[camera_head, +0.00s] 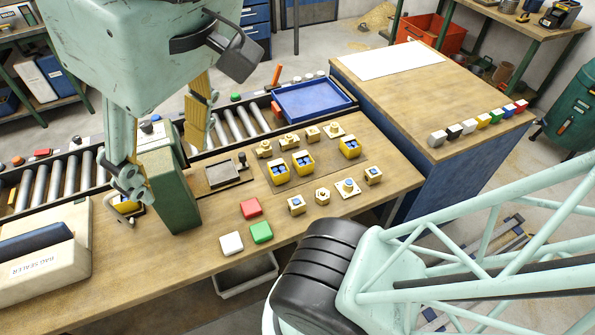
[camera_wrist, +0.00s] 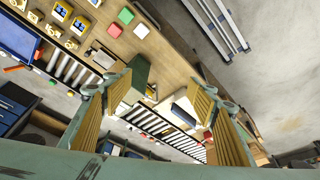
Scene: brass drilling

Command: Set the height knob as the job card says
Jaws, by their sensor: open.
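My gripper (camera_head: 160,175) hangs at the left, its two yellow-padded fingers spread wide apart with nothing held between them. In the wrist view my gripper (camera_wrist: 157,115) is also open. A green box-shaped housing (camera_head: 171,197) stands on the bench at my gripper, partly hidden by it; whether they touch I cannot tell. It also shows in the wrist view (camera_wrist: 136,78). A small dark upright piece (camera_head: 242,160) stands by a grey plate (camera_head: 222,174) right of the housing. I cannot tell which part is the height knob. No job card is readable; a blank white sheet (camera_head: 400,59) lies on the right-hand bench.
A roller conveyor (camera_head: 60,180) runs behind the bench, with a blue tray (camera_head: 312,100) on it. The bag sealer (camera_head: 40,250) stands at the left. Red, white and green blocks (camera_head: 261,232) and several brass-coloured parts (camera_head: 302,161) lie on the bench.

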